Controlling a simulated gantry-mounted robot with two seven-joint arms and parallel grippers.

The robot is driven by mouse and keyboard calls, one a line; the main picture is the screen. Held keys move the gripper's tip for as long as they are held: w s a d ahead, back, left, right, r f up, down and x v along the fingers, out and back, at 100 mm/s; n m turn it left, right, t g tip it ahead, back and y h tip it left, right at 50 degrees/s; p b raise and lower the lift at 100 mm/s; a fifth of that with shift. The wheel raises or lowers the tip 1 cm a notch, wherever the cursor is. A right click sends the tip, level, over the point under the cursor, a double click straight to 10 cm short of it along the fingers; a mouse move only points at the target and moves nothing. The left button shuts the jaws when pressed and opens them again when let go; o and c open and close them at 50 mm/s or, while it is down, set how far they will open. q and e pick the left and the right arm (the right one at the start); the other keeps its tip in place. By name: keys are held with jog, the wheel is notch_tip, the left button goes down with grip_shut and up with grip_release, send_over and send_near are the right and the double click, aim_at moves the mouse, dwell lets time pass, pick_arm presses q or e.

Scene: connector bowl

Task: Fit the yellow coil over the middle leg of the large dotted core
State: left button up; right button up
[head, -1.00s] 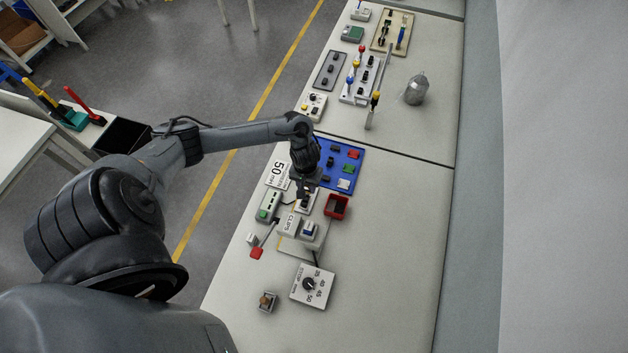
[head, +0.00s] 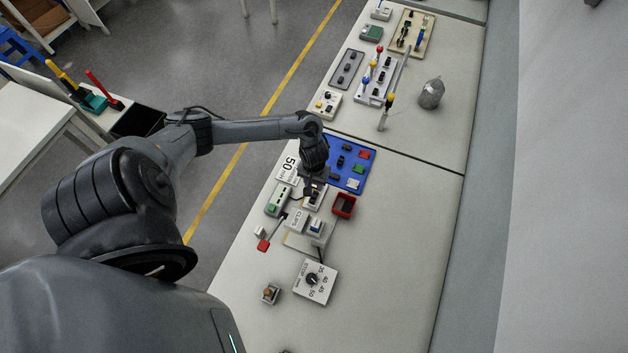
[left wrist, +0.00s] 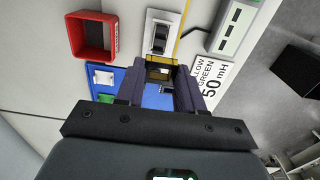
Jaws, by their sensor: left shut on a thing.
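My left gripper (left wrist: 160,78) is shut on the yellow coil (left wrist: 150,63), which shows between the fingertips in the left wrist view. In the head view my left gripper (head: 312,190) is low over the bench, and the coil is too small to make out. A pale holder with a dark core (left wrist: 160,36) is just beyond the coil in the left wrist view. It also shows partly under the gripper in the head view (head: 317,199). I cannot make out dots or the middle leg, nor whether the coil touches the core. My right gripper is not in view.
A blue board (head: 352,177) with several small parts lies behind the gripper. A red open box (head: 344,205) stands to its right. A green-and-white block (head: 277,201) and a "50 mH" card (head: 288,169) are to the left. A dial box (head: 315,281) stands in front.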

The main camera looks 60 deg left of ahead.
aim_at(314, 196)
pick_arm(q)
jog(key=shift+f+b, duration=0.45)
jog(key=shift+f, duration=0.3)
jog(key=shift+f+b, duration=0.7)
jog(key=shift+f, duration=0.9)
jog(key=shift+f+b, duration=0.85)
jog(key=shift+f, duration=1.5)
jog(key=shift+f+b, duration=0.1)
jog(key=shift+b, duration=0.2)
jog(key=o, duration=1.1)
